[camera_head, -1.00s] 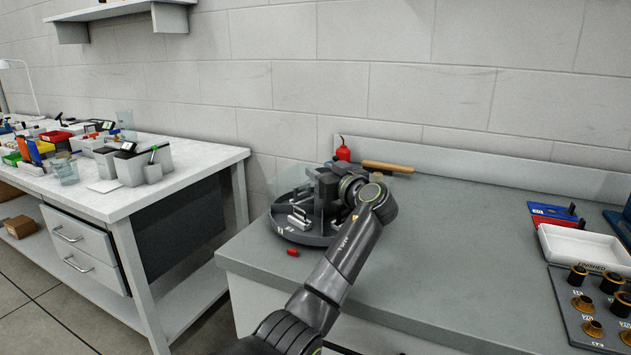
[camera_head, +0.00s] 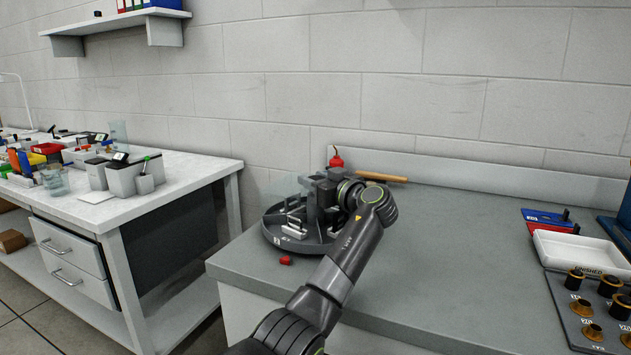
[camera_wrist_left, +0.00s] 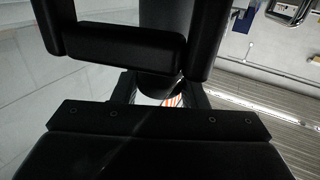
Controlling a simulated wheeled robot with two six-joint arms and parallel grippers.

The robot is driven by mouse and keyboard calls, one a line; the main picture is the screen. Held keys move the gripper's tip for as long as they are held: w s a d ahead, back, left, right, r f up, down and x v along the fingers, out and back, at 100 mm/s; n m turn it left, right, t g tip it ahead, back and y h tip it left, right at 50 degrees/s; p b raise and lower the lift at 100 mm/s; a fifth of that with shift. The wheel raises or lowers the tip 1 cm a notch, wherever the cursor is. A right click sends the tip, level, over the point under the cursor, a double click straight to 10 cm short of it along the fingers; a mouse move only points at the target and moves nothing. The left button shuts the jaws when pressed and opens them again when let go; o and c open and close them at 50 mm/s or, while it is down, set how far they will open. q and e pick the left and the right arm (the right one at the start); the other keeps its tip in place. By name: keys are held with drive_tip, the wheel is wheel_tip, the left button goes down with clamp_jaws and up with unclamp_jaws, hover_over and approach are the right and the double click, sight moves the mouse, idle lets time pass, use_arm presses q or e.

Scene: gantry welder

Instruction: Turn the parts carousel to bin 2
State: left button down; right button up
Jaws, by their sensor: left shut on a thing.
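The parts carousel (camera_head: 270,231) is a round dark grey turntable near the left end of the grey bench. Dividers and small metal parts show on it, and small white labels sit on its front rim, too small to read surely. A small red piece (camera_head: 285,260) is at the bench just in front of the rim. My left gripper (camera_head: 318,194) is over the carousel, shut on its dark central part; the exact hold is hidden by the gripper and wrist. My right gripper is out of view.
A white tray (camera_head: 580,250) and a rack of brass parts (camera_head: 590,312) are at the right. The middle of the bench is clear. A cluttered white table (camera_head: 195,172) stands left.

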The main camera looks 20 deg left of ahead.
use_arm(q)
drive_tip(key=shift+a+r, duration=0.1)
drive_tip(key=shift+r, duration=0.05)
drive_tip(key=c, duration=1.3)
unclamp_jaws()
drive_tip(key=o, duration=0.4)
drive_tip(key=shift+o, duration=0.2)
drive_tip(key=v, duration=1.7)
drive_tip(key=shift+b, duration=0.4)
drive_tip(key=shift+s, duration=0.1)
drive_tip(key=shift+c, duration=0.3)
